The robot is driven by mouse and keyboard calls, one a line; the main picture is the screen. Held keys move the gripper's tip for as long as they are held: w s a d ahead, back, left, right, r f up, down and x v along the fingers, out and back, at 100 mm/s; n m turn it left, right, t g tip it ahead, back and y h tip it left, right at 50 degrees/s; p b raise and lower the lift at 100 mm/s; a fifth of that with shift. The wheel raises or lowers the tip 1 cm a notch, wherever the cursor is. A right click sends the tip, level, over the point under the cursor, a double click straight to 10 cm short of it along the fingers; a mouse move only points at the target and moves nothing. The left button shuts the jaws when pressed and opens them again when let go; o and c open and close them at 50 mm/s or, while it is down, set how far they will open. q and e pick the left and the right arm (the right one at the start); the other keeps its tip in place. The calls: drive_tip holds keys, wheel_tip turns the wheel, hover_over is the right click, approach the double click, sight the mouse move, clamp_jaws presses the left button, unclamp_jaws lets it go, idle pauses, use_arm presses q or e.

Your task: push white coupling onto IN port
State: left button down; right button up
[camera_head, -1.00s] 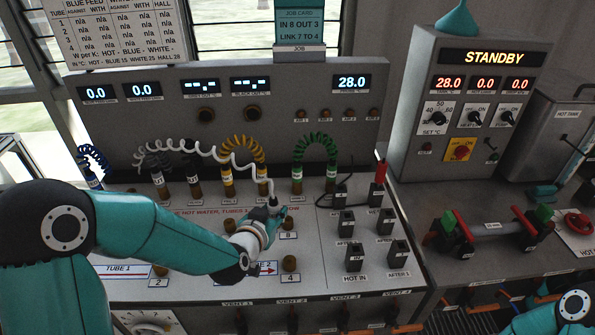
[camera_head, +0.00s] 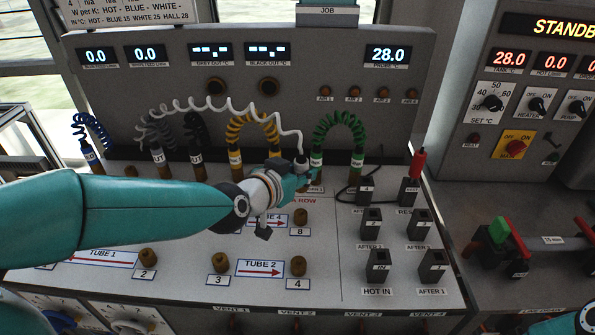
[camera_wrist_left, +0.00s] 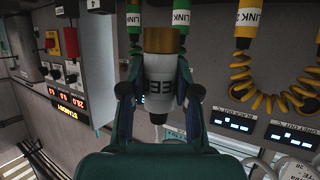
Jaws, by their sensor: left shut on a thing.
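The white coupling (camera_head: 302,162), on a coiled white hose (camera_head: 225,106), is held in my left gripper (camera_head: 300,174). It stands in the row of hose ends at the back of the bench, between the yellow and green loops. In the left wrist view the coupling (camera_wrist_left: 159,85) is a pale sleeve with dark lettering between both fingers (camera_wrist_left: 158,92). A brass piece (camera_wrist_left: 161,39) lines up with its far end; I cannot tell whether it is seated there. I cannot make out an IN label at this spot. My right gripper is not in view.
The yellow loop (camera_head: 251,118) and green loop (camera_head: 336,122) stand close on either side. Brass ports (camera_head: 300,217) lie in front. Black sockets, one above the HOT IN label (camera_head: 377,292), and a red-topped plug (camera_head: 418,164) are to the right.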

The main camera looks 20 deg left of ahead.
sight(300, 190)
use_arm(q)
wheel_tip(300, 190, down, 4)
drive_tip(key=b, duration=0.2)
drive_tip(key=shift+r+b, duration=0.1)
drive_tip(key=shift+b, duration=0.3)
drive_tip(key=shift+r, duration=0.2)
drive_tip(key=shift+s+f, duration=0.1)
drive_tip(key=shift+f, duration=0.1)
drive_tip(key=shift+f+b, duration=0.35)
drive_tip(key=shift+b, duration=0.05)
drive_tip(key=shift+f+b, duration=1.35)
drive_tip(key=shift+f, duration=0.05)
drive_tip(key=c, duration=0.8)
unclamp_jaws()
